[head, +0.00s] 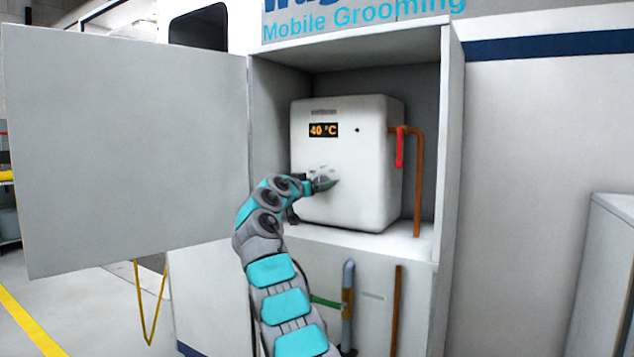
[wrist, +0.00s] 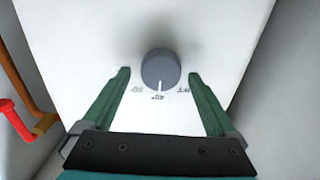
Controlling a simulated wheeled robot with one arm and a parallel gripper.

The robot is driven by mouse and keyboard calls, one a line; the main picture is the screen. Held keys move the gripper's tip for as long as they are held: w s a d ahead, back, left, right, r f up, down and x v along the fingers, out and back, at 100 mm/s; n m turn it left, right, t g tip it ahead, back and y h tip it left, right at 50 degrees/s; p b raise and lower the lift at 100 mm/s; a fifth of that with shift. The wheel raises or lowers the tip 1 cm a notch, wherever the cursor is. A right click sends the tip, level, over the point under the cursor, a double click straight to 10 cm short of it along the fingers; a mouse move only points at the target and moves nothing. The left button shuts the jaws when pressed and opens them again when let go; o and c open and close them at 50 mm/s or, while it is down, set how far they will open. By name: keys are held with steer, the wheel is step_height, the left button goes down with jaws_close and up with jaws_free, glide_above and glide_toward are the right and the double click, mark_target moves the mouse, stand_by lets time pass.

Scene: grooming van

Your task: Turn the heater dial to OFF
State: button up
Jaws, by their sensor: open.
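The white heater (head: 345,160) sits in an open cabinet, and its display (head: 323,130) reads 40 °C. In the wrist view the grey round dial (wrist: 160,66) is on the heater's white front. In the head view my gripper (head: 318,184) is at the heater's front and largely hides the dial.
The cabinet door (head: 130,150) stands wide open on the left. A copper pipe (head: 418,185) and a red lever (head: 400,148) are on the heater's right; the lever also shows in the wrist view (wrist: 17,120). Pipes run below the cabinet shelf (head: 385,240).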

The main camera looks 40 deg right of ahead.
steer(key=shift+d, duration=0.1)
steer(key=shift+c, duration=0.3)
steer(key=c, duration=1.3)
